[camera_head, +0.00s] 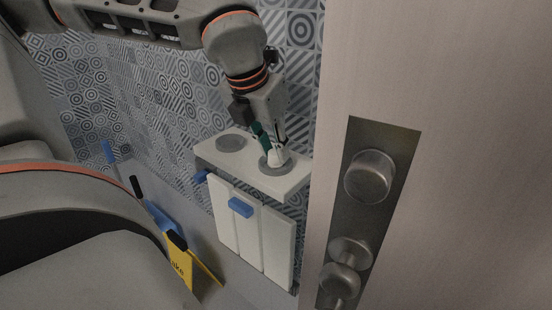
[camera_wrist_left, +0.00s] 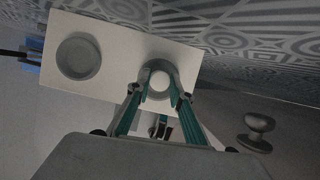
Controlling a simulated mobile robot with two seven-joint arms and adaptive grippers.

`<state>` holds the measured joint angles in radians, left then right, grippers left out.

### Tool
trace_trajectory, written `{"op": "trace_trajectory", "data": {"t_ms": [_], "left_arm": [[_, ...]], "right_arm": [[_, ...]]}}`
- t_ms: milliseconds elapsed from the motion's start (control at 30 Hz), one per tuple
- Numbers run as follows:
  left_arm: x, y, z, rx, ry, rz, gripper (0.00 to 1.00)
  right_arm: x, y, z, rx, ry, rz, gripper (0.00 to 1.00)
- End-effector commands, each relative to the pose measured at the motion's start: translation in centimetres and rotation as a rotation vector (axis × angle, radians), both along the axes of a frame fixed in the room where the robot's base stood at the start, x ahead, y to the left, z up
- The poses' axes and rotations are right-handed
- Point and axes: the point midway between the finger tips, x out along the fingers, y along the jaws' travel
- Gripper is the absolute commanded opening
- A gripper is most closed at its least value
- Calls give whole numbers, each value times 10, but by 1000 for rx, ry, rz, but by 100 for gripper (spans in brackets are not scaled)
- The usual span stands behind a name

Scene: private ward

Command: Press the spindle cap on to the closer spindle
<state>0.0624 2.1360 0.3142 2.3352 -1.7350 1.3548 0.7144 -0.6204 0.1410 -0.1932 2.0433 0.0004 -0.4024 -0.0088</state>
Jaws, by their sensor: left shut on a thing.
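My left gripper (camera_head: 272,158) reaches down from above onto the right-hand end of a white shelf-like top (camera_head: 252,167). In the left wrist view its two green-lined fingers (camera_wrist_left: 160,90) are shut on a pale round piece, which looks like the spindle cap (camera_wrist_left: 159,82). The cap is over the right grey disc (camera_head: 265,169) on the white top; whether it touches the disc or is seated I cannot tell. A second grey disc (camera_head: 231,143) lies bare on the left of the top, and it shows also in the wrist view (camera_wrist_left: 78,57). Neither disc is clearly recognisable as a spindle. My right gripper is not seen.
A large door (camera_head: 450,160) with a dark metal plate and round knobs (camera_head: 369,177) stands close on the right. A patterned wall (camera_head: 150,100) runs behind. White panels with a blue block (camera_head: 240,207) hang below the top. A yellow sign (camera_head: 180,260) stands at lower left.

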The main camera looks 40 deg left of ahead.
Motion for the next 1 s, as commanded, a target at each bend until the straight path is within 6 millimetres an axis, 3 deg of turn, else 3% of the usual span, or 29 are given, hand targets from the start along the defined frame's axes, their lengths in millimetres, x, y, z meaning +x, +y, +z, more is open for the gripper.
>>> {"op": "trace_trajectory", "data": {"t_ms": [367, 800, 1000], "left_arm": [[0, 0, 13, 1, -1, 1, 0], [0, 0, 53, 2, -5, 0, 0], [0, 0, 60, 1, -1, 1, 0]], "right_arm": [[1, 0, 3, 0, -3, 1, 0], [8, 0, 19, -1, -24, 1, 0], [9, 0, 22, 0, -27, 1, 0]]}}
